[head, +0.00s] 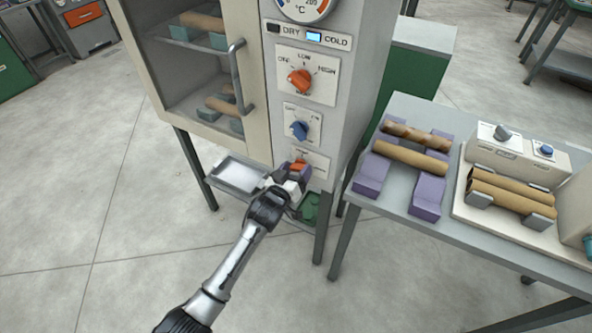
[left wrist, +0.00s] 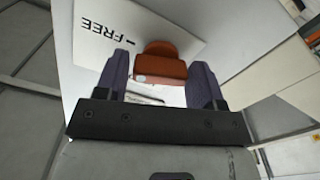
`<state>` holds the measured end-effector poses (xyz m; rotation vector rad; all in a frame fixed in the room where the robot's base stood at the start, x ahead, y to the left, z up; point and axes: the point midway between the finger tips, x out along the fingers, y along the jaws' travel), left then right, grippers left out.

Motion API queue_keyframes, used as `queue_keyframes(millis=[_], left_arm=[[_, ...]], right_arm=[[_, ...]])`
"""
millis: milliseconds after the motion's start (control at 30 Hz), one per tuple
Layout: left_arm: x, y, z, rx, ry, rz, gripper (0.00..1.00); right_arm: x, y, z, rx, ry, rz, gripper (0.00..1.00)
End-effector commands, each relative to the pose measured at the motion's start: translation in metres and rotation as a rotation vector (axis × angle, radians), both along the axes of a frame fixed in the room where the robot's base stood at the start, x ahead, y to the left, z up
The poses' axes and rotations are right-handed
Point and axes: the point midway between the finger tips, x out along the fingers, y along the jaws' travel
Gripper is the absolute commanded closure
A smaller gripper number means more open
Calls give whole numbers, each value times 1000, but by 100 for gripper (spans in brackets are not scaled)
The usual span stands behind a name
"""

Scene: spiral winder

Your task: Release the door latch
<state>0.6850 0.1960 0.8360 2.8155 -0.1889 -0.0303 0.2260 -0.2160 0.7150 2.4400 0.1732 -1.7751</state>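The door latch is a small orange knob (head: 299,165) on a white plate low on the cabinet's control column. In the left wrist view the orange latch (left wrist: 162,62) stands beside a plate marked "FREE". My left gripper (head: 292,178) is at the latch. In the left wrist view its two purple fingers (left wrist: 160,85) are apart, one on each side of the latch, with gaps showing. The cabinet door (head: 205,60) has a glass pane and a grey handle (head: 238,76), and it looks closed. My right gripper is not in view.
Above the latch are a blue knob (head: 299,130), an orange heat knob (head: 300,79) and a dial (head: 305,8). A table (head: 385,205) at right holds cardboard tubes (head: 411,157) on purple blocks and a winding machine (head: 520,160). A tray (head: 240,174) sits under the cabinet.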

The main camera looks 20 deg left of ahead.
Motion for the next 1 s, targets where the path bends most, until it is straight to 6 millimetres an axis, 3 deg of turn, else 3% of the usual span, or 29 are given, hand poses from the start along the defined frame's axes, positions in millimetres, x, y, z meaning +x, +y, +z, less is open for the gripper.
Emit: queue_keyframes(millis=[333, 467, 700, 1000], left_arm=[[0, 0, 0, 0, 0, 0, 70], [0, 0, 3, 32, -3, 1, 70], [0, 0, 4, 248, -30, 0, 71], [0, 0, 0, 336, -45, 0, 70]], right_arm=[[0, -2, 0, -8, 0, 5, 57], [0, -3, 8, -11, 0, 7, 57], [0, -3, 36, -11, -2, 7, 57], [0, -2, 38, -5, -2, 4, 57]])
